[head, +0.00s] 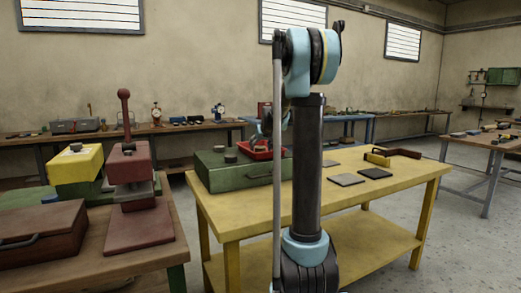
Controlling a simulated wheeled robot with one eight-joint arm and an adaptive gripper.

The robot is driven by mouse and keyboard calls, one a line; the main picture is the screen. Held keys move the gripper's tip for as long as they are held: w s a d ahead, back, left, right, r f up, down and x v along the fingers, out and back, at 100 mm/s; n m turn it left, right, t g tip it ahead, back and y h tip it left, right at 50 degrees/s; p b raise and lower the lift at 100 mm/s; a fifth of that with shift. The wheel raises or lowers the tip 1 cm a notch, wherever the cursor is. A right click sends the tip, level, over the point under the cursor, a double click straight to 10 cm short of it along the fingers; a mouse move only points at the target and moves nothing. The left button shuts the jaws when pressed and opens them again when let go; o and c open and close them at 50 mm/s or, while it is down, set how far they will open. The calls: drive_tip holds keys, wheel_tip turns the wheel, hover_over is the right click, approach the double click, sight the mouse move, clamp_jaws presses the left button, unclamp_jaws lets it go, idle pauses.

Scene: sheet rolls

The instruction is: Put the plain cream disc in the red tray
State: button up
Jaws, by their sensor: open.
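The red tray (257,152) sits at the right part of the green case on the yellow table; my upright arm link hides its right side. My gripper (256,138) shows only in part, small and dark, behind my arm link and just above the tray. It is open. I cannot make out the plain cream disc; it may be hidden by my arm or too small to tell.
The green case (225,172) has a dark knob on top. Two flat plates, one grey (346,179) and one dark (375,173), and a yellow-and-brown tool (378,158) lie right. A red press (130,165) stands on the left bench.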

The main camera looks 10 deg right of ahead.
drive_tip(key=shift+r, duration=0.1)
drive_tip(key=v, duration=1.2)
drive_tip(key=s+f+g, duration=0.2)
drive_tip(key=s+f, duration=0.7)
drive_tip(key=s, duration=0.6)
drive_tip(key=s+f+g, duration=0.2)
drive_tip(key=s+f, duration=0.7)
drive_tip(key=s, duration=0.7)
drive_tip(key=s+f+m+g+h, duration=0.1)
drive_tip(key=s+f+g, duration=0.1)
drive_tip(key=s+f, duration=0.8)
drive_tip(key=s+a, duration=0.1)
drive_tip(key=s, duration=0.4)
drive_tip(key=shift+s+g, duration=0.15)
drive_tip(key=shift+g, duration=0.25)
